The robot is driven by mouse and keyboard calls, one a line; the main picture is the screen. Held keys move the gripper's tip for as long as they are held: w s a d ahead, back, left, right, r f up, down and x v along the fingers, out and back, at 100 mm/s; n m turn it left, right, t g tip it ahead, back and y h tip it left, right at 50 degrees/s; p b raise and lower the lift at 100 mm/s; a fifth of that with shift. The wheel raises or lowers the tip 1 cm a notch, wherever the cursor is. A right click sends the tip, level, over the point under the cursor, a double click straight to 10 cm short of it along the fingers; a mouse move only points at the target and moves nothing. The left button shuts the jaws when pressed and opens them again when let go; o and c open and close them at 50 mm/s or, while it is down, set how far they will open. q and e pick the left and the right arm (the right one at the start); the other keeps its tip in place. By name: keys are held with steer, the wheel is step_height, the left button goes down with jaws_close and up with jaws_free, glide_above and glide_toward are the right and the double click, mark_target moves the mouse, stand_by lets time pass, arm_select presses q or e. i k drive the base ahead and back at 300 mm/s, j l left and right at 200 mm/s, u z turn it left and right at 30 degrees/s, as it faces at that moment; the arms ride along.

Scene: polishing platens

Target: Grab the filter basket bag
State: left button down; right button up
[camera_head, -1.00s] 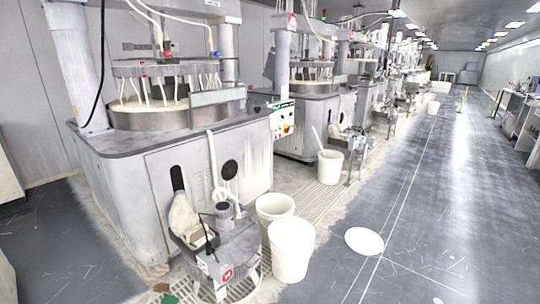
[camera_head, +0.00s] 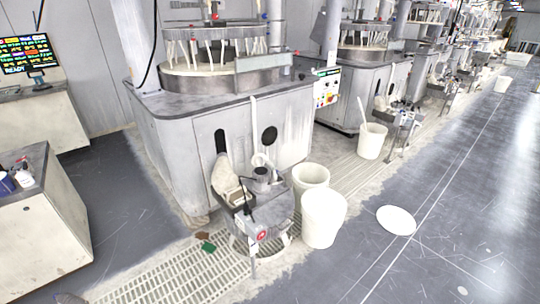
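A cream, bag-like item (camera_head: 225,178), which looks like the filter basket bag, sits at the front of the nearest polishing machine (camera_head: 170,150). It rests at the left side of a small grey pump-like unit (camera_head: 268,212), by a dark slot in the machine's front. Its lower part is partly hidden by a brown box-like piece and the unit. Neither of my grippers shows in the head view.
Two white buckets (camera_head: 323,218) (camera_head: 311,174) stand right of the unit. A white round lid (camera_head: 396,220) lies on the floor. A floor grating (camera_head: 165,278) runs in front. A counter (camera_head: 45,215) stands at left. Open floor lies between counter and machine.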

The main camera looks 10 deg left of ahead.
mark_target(235, 197)
steer(key=i+j+z, duration=0.1)
steer(key=j, duration=0.3)
steer(key=i+j, duration=0.2)
steer(key=j, duration=0.2)
steer(key=i+j+z, duration=0.15)
steer(key=j, duration=0.25)
steer(key=i+j+z, duration=0.1)
steer(key=j, duration=0.35)
steer(key=i+j, duration=0.15)
steer(key=j, duration=0.25)
steer(key=i+j+z, duration=0.15)
steer(key=j, duration=0.3)
steer(key=i+j+z, duration=0.1)
steer(key=j, duration=0.35)
steer(key=i+j+z, duration=0.15)
steer(key=j, duration=0.6)
steer(key=i+j+z, duration=0.15)
steer(key=j, duration=0.65)
steer(key=i+j+z, duration=0.15)
steer(key=j, duration=0.6)
steer(key=j+z, duration=0.1)
steer(key=j, duration=0.7)
steer(key=i, duration=0.05)
